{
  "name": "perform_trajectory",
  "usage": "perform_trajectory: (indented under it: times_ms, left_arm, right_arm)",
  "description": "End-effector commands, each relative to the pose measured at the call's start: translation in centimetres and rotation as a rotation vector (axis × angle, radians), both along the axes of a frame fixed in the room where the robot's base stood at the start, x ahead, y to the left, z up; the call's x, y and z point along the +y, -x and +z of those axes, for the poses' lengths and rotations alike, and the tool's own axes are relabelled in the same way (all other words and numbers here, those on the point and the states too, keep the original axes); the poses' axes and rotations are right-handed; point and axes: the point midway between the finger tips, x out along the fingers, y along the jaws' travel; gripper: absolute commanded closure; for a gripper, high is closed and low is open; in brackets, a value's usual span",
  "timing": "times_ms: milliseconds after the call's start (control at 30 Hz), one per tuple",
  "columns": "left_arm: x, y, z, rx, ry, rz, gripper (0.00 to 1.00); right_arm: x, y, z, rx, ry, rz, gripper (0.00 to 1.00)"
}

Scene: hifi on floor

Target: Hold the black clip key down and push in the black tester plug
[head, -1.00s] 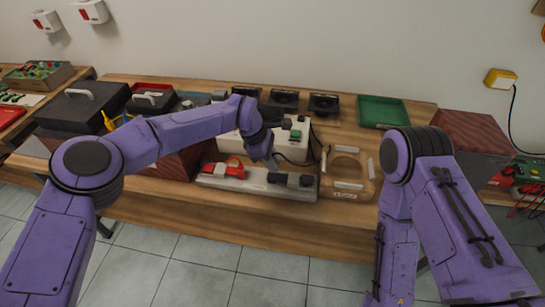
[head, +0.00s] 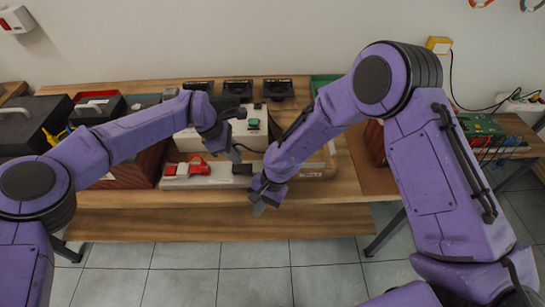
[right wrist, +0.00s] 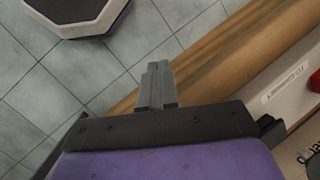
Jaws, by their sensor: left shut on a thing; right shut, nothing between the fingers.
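The black clip (head: 243,168) sits on the right part of a long white base near the table's front edge, partly hidden by my arms; I cannot make out whether its key is down. My left gripper (head: 235,155) is just above and behind it, shut on what looks like the black tester plug. The plug is mostly hidden, but a thin dark cable (head: 252,150) runs right from there. My right gripper (head: 260,207) is shut and empty, in front of the base near the table edge. Its closed fingers (right wrist: 157,85) show in the right wrist view.
A red clip (head: 190,169) sits left on the white base (head: 210,181). Behind stands a white tester box (head: 253,133) with a green part on top. Black holders (head: 278,89) line the back. Dark cases (head: 35,122) stand left. The wooden front strip (head: 330,190) is clear.

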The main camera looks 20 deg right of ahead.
Motion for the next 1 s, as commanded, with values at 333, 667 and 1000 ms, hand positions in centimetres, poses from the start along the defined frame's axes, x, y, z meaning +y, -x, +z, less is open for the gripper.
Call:
perform_trajectory:
  times_ms: [333, 667, 1000]
  left_arm:
    - [0.0, 0.0, 0.0, 0.000, 0.000, 0.000, 1.00]
    - [0.0, 0.0, 0.0, 0.000, 0.000, 0.000, 1.00]
    - [0.0, 0.0, 0.0, 0.000, 0.000, 0.000, 1.00]
  right_arm:
    - [-4.8, -9.1, 15.4, -0.163, 0.228, 0.337, 1.00]
    - [-7.5, -10.9, 21.7, -0.198, 0.373, 0.416, 1.00]
    - [-7.5, -10.8, 21.4, -0.195, 0.373, 0.417, 1.00]
